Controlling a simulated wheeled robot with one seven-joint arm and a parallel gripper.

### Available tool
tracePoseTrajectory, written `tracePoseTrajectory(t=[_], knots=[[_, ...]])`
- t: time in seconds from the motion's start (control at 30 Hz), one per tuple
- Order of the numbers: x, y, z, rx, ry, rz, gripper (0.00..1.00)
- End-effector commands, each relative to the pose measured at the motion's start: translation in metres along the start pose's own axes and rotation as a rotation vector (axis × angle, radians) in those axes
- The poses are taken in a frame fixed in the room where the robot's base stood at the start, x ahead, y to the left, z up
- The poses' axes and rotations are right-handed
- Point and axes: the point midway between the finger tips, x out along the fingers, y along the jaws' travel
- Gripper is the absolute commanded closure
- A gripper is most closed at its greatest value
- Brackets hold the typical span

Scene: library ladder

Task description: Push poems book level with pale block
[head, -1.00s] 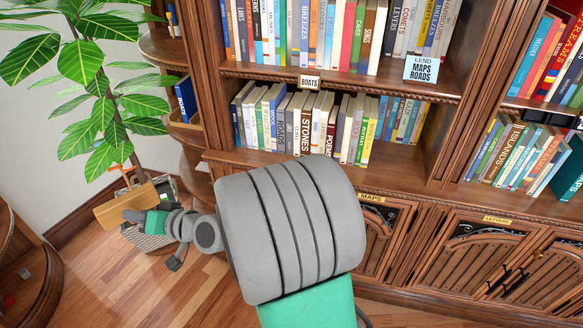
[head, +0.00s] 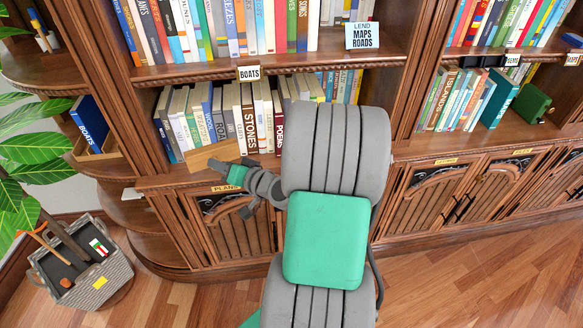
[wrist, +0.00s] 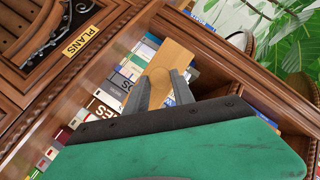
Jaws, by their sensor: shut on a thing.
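The poems book (head: 279,135) has a dark red spine with pale letters. My gripper (head: 243,163) is shut on the pale wooden block (head: 211,154), left of the poems book and in front of the row's lower spines. In the wrist view my gripper (wrist: 162,88) has its fingers closed on the block (wrist: 174,64). I cannot tell whether the block touches the books or the shelf.
Shelf boards run above and below the row, with a BOATS label (head: 249,73) above. A blue book (head: 90,122) stands on the side shelf. A basket (head: 82,265) with tools and a plant (head: 40,172) are at left. The floor at right is clear.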

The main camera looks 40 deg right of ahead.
Motion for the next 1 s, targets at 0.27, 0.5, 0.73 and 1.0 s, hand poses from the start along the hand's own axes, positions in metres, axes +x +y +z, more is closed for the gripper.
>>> tracePoseTrajectory(t=[0.27,0.5,0.73,1.0], knots=[[-0.082,0.127,-0.042,0.062,0.155,0.144,1.0],[-0.105,0.149,-0.048,0.071,0.19,0.175,1.0],[-0.105,0.149,-0.047,0.07,0.189,0.175,1.0],[-0.094,0.153,-0.055,0.067,0.189,0.174,1.0]])
